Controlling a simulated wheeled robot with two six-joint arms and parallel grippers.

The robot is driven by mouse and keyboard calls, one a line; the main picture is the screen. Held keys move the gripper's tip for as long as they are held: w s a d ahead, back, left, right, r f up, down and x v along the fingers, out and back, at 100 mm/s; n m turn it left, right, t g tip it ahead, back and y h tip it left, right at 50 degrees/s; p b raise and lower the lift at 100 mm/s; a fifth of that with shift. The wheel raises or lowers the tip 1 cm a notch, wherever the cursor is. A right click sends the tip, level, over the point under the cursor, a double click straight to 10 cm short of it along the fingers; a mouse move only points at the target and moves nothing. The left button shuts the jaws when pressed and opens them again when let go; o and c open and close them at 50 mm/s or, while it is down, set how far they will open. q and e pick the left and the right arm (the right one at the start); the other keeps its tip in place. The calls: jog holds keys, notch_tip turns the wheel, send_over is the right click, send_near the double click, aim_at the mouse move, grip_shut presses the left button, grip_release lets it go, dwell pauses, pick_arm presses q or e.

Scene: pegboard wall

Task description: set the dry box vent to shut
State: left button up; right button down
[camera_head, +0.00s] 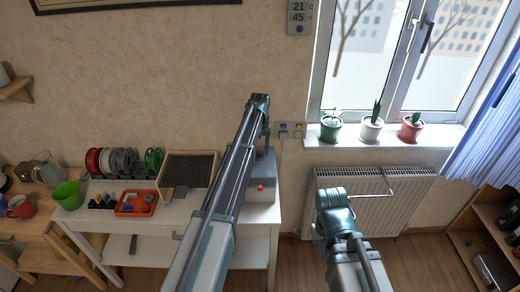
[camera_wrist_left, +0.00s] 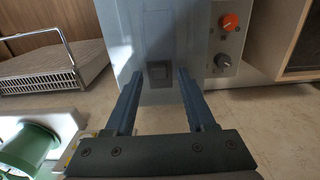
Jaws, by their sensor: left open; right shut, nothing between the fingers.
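The dry box is a pale grey box (camera_head: 264,172) on the right end of the white table, partly covered by my left arm. An orange knob (camera_head: 260,187) shows on it. In the left wrist view, the box (camera_wrist_left: 190,40) carries the orange knob (camera_wrist_left: 229,21), a dark knob (camera_wrist_left: 222,62) and a small dark square piece (camera_wrist_left: 159,73). My left gripper (camera_wrist_left: 159,76) is open, with its fingertips on either side of the dark square piece and gaps to both. I cannot tell which position the vent is in.
A wooden-framed dark panel (camera_head: 187,170), an orange tray (camera_head: 136,203) and several spools (camera_head: 123,162) share the white table (camera_head: 150,240). A radiator (camera_head: 400,205) with a wire rail is right of the box. Potted plants (camera_head: 371,129) stand on the sill above.

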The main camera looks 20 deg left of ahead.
aim_at(260, 152)
pick_arm(q)
notch_tip(260, 152, up, 14)
jog(key=p, duration=1.3)
jog(key=shift+p, duration=0.4)
jog(key=shift+f, duration=0.1)
jog(key=s+d+f+m+b, duration=0.2)
jog(key=s+d+f+b, duration=0.2)
jog(key=s, duration=0.9)
jog(key=s+d+f+m+b, duration=0.2)
jog(key=s+d+f+b, duration=0.2)
jog(key=s+d, duration=0.4)
jog(key=s+d+f+m+y+b, duration=0.1)
jog(key=s+d+f+m+b, duration=0.2)
jog(key=s, duration=1.5)
jog(key=d+b, duration=0.1)
jog(key=d, duration=0.2)
jog(key=shift+s+f, duration=0.2)
jog(key=shift+f, duration=0.2)
jog(key=shift+d, duration=0.1)
